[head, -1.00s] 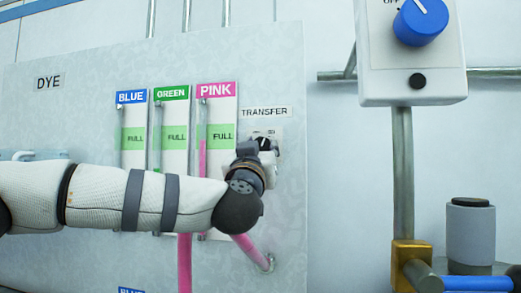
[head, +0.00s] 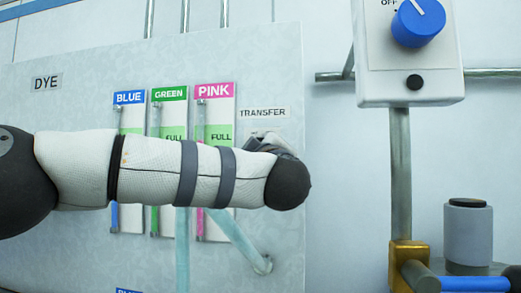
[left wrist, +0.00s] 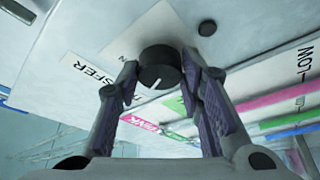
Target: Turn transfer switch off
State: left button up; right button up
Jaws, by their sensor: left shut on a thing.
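The transfer switch is a round black knob (left wrist: 160,68) with a white pointer line, on a pale plate in the left wrist view. The pointer slants toward the lower left of that picture. My left gripper (left wrist: 161,78) is shut on the knob, one finger on each side. The plate's position lettering is mostly hidden, so I cannot read the setting. In the head view my left forearm and wrist cover the knob and gripper below the TRANSFER label (head: 263,112). My right gripper is not in view.
The BLUE gauge (head: 130,97), GREEN gauge (head: 169,95) and PINK gauge (head: 215,91) stand left of the switch, partly behind my arm. A pale teal hose (head: 238,242) runs below. A box with a blue dial (head: 418,22) is at the right.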

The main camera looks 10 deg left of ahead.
pick_arm(q)
jog(key=shift+n+g+y, duration=0.3)
jog(key=shift+n, duration=0.4)
jog(key=o, duration=1.2)
jog(key=shift+c, duration=0.2)
jog(key=v, duration=1.2)
